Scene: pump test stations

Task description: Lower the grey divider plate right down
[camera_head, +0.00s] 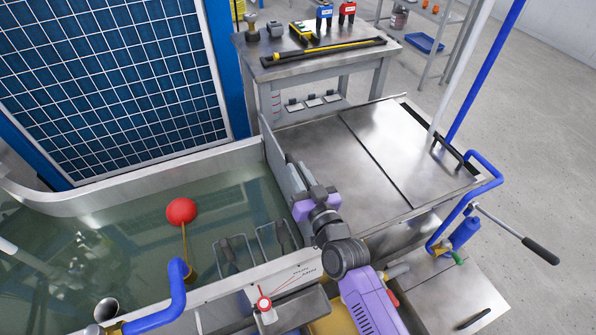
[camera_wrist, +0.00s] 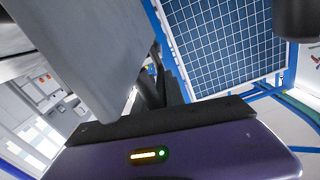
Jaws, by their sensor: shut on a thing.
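The grey divider plate (camera_head: 292,177) stands on edge at the right end of the water tank (camera_head: 130,222), beside the steel top. My gripper (camera_head: 303,192) reaches it from the front and is shut on it. The gripper hides part of the plate, and I cannot tell how far down its lower edge sits. In the wrist view a broad grey surface (camera_wrist: 65,45), probably the plate, fills the upper left, close to the dark jaw.
A red float (camera_head: 181,211) sits in the tank. A steel top (camera_head: 370,150) with a black handle lies to the right. A bench (camera_head: 310,62) with tools stands behind.

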